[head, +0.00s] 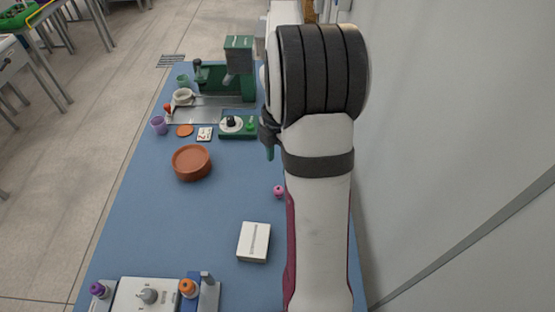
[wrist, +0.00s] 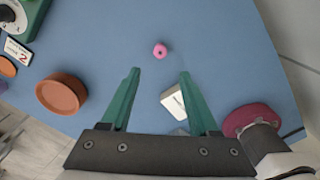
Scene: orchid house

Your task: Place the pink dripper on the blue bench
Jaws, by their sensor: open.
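The pink dripper (head: 279,191) is a small round piece on the blue bench (head: 140,220), just left of my arm. In the wrist view the dripper (wrist: 160,51) lies beyond my fingertips, roughly centred between them, with a dark spot at its middle. My gripper (wrist: 159,72) has two green fingers spread apart with nothing between them. It is above the bench (wrist: 215,50) and apart from the dripper. In the head view my arm hides most of the gripper; only a green fingertip shows.
A white box (head: 254,242) lies near the dripper. A terracotta dish (head: 192,162) stands to the left. A green dial unit (head: 238,125) and a green machine (head: 238,70) stand farther back. A panel with purple and orange knobs (head: 148,295) is at the front. Open bench surrounds the dripper.

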